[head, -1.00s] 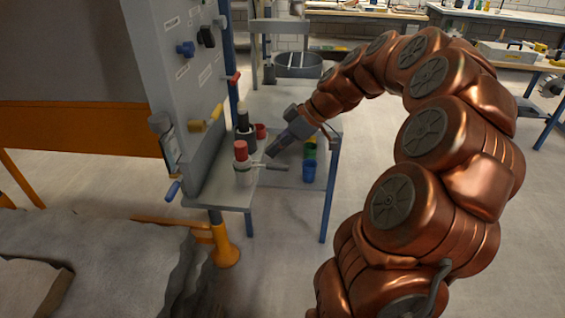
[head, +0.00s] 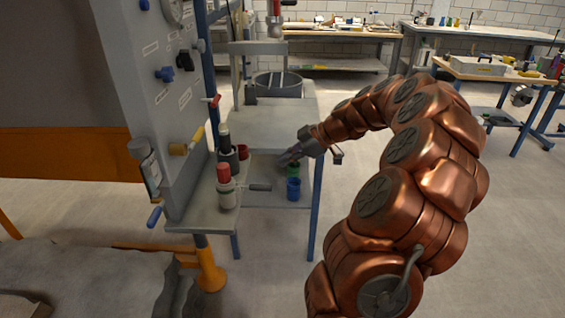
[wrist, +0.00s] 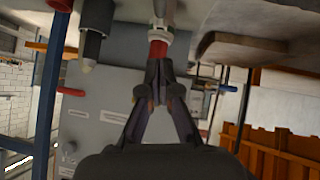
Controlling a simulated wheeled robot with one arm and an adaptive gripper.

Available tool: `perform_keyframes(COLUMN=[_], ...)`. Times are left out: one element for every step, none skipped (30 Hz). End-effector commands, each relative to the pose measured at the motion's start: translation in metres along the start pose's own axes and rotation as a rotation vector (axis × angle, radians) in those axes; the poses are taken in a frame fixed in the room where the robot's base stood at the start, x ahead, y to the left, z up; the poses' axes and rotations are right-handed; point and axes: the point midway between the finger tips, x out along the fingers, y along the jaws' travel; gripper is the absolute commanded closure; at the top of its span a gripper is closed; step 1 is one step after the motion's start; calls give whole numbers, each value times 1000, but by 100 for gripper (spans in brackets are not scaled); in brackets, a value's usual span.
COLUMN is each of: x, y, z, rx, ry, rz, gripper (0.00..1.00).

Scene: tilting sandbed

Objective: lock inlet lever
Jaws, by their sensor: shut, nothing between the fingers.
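Several levers sit on the grey control panel (head: 165,100): one with a red grip (head: 211,100), one with a yellow grip (head: 196,137) and one with a blue grip (head: 154,216). Their labels are too small to read, so I cannot tell which is the inlet lever. My gripper (head: 284,160) is over the small shelf, right of the panel and apart from all these levers. In the wrist view my gripper (wrist: 159,68) is shut and empty, its tips pointing toward a red part (wrist: 158,48), with the panel behind.
The sandbed (head: 80,285) lies front left. Floor right of the shelf is open.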

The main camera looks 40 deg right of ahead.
Motion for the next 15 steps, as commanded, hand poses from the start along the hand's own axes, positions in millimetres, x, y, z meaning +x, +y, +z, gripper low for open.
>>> perform_keyframes(x=[7,12,19,25,30,38,43,49,56,61,66,73,78,83,85], y=[-1,-1,-1,-1,-2,-2,-2,-2,-2,-2,-1,-2,-2,-2,-1], z=[-2,-3,-3,-2,-2,-3,-2,-2,-2,-2,-2,-2,-2,-2,4], rx=[3,2,1,2,3,2,3,4,4,3,3,2,2,3,4], ry=[1,2,2,1,1,2,2,2,0,-1,0,1,0,-1,-1], rz=[-6,-6,-7,-6,-7,-9,-10,-9,-7,-7,-8,-9,-8,-6,-3], gripper=[100,100,100,100,100,100,100,100,100,100,100,100,100,100,100])
